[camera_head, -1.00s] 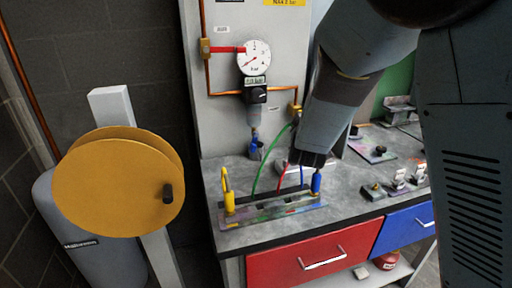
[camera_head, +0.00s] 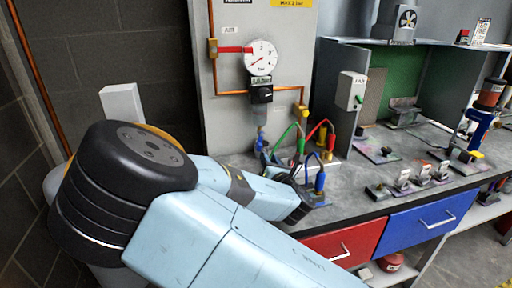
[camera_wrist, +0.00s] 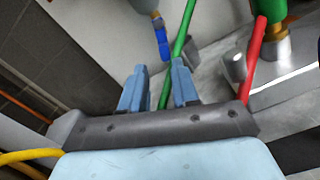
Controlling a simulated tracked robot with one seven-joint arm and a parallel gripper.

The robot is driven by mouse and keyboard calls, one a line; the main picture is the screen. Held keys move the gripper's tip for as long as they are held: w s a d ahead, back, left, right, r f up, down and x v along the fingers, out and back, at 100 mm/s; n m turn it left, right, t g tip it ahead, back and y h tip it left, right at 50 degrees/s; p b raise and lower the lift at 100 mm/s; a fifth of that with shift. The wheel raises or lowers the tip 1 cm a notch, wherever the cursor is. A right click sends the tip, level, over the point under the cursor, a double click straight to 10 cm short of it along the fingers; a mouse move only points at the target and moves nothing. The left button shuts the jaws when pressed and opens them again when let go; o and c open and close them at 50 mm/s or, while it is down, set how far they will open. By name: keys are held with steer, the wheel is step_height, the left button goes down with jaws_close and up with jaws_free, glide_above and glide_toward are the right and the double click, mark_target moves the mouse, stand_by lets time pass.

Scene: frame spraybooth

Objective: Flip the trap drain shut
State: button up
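The trap's drain is a small blue lever (camera_head: 260,146) under the filter bowl (camera_head: 262,116), below the round gauge (camera_head: 260,58). In the wrist view the blue lever (camera_wrist: 162,42) hangs down at a slant from a brass fitting (camera_wrist: 157,16). The lever lies just beyond the fingertips, and I see no contact. In the head view my arm crosses in front of the bench, and my fingertips are hard to make out there.
A green hose (camera_wrist: 181,30) runs close by the right finger; a red hose (camera_wrist: 252,58) is farther right. A yellow hose (camera_wrist: 28,155) shows at lower left. Coloured plugs, one of them blue (camera_head: 320,182), stand on the bench.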

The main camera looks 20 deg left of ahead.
mark_target(261, 146)
steer(key=shift+f+n+g, duration=0.3)
steer(key=shift+f+n, duration=0.1)
steer(key=shift+f, duration=0.05)
steer(key=shift+w+a, duration=0.1)
steer(key=shift+w, duration=0.15)
steer(key=x, duration=1.1)
steer(key=shift+w+a, duration=0.1)
steer(key=shift+w, duration=0.05)
jaws_close()
